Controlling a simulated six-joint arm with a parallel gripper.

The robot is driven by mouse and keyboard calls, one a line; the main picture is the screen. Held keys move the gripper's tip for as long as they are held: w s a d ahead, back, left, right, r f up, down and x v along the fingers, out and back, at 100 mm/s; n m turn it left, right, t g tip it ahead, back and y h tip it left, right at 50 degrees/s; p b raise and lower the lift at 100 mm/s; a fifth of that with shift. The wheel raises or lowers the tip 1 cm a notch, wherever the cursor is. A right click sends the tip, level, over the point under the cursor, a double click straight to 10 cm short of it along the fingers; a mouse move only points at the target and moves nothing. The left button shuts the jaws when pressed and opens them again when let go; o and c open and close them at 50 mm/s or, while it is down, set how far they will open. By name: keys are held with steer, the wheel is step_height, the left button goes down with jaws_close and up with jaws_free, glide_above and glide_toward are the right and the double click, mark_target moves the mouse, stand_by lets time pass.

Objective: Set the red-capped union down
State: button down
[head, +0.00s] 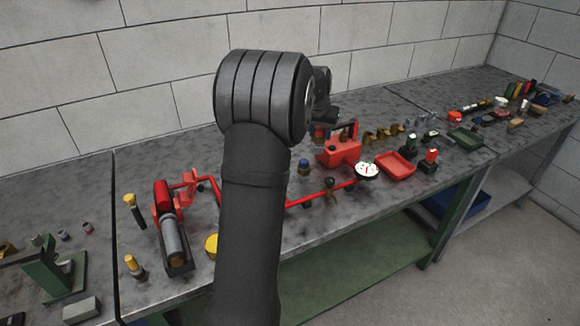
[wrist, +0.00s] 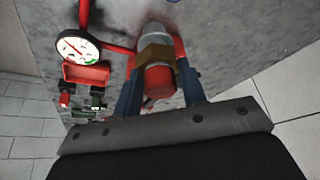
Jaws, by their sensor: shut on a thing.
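In the wrist view, the red-capped union (wrist: 158,80) sits between the two blue fingers of my gripper (wrist: 158,74). It has a red cap towards the palm, a brass hex collar and a grey metal end pointing away. The fingers are shut on it, one at each side. The grey bench top lies beyond its far end; I cannot tell whether the two touch. In the head view, my own arm hides most of the gripper, and the union cannot be made out clearly.
A white-faced gauge (head: 368,170) stands on the red pipe (head: 305,202), close beside the union in the wrist view. A red-and-grey pump (head: 170,225) lies left.

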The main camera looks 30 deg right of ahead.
steer(key=shift+w+d, duration=0.15)
steer(key=shift+d, duration=0.05)
steer(key=shift+w+a+f, duration=0.1)
steer(key=shift+w+f, duration=0.05)
steer(key=shift+w, duration=0.1)
steer(key=shift+w+a+f, duration=0.8)
steer(key=shift+w+f, duration=0.85)
steer(key=shift+f, duration=0.1)
steer(key=shift+w+a+f, duration=0.85)
steer(key=shift+w+f, duration=0.75)
steer(key=shift+f, duration=0.15)
steer(key=shift+w+a+f, duration=0.8)
steer(key=shift+w+f, duration=0.85)
steer(key=shift+f, duration=0.1)
steer(key=shift+f, duration=0.15)
steer(key=c, duration=0.9)
jaws_free()
steer(key=v, duration=1.2)
steer(key=shift+d, duration=0.1)
